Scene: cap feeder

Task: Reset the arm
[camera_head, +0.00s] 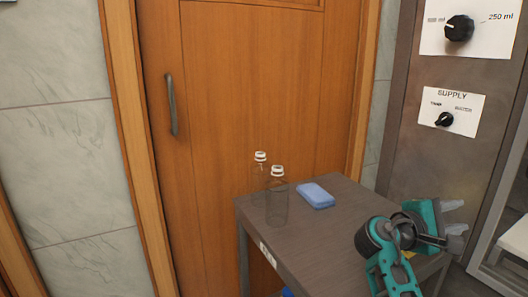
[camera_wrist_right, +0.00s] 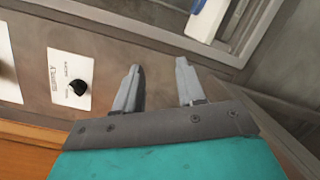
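My right arm comes in from the lower right in the head view. My right gripper (camera_head: 454,217) is over the right side of the small dark table and points toward the grey machine panel. In the right wrist view the two fingers of the gripper (camera_wrist_right: 158,88) stand apart with nothing between them. My left gripper and arm show in neither view.
Two clear bottles with white caps, a rear one (camera_head: 260,176) and a front one (camera_head: 277,202), stand on the dark table (camera_head: 310,233). A blue sponge (camera_head: 316,195) lies beside them. The machine panel (camera_head: 431,150) has a SUPPLY knob (camera_head: 444,119). A wooden door (camera_head: 250,90) is behind.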

